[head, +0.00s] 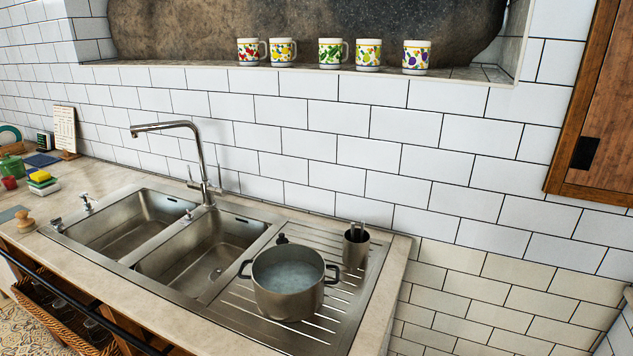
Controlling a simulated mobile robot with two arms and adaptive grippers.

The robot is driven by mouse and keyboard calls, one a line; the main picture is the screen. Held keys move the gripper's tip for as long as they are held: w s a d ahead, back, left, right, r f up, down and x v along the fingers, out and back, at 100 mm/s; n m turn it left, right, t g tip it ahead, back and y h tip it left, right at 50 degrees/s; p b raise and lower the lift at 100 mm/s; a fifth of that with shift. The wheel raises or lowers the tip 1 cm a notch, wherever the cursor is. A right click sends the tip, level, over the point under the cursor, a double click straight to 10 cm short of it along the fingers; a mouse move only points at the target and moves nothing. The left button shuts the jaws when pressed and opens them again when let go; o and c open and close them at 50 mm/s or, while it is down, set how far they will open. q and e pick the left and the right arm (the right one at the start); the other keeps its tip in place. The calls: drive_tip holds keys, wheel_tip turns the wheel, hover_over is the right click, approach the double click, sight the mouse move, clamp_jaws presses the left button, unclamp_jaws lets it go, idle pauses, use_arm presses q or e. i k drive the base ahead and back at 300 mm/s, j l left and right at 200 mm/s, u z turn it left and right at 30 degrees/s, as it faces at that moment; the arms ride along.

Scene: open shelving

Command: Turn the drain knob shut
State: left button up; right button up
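A steel double-bowl sink (228,268) is set in the counter, with a tall faucet (205,165) behind it. A small metal knob (188,214) stands on the sink's back rim, just left of the faucet base. Another metal fitting (87,203) stands at the back left corner of the sink, and a small one (57,224) is at its left edge. I cannot tell which of these is the drain knob, or whether it is open or shut. Neither gripper is in view.
A steel pot (288,298) of cloudy liquid stands on the ribbed drainboard, with a small dark knob-like thing (282,239) behind it. A metal cup (355,250) holding utensils stands to its right. Several mugs (367,56) line the ledge.

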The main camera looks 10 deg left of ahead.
sight(57, 223)
drive_tip(key=u, duration=1.75)
drive_tip(key=i+j+z, duration=0.1)
drive_tip(key=i+j, duration=0.4)
drive_tip(key=i, duration=0.15)
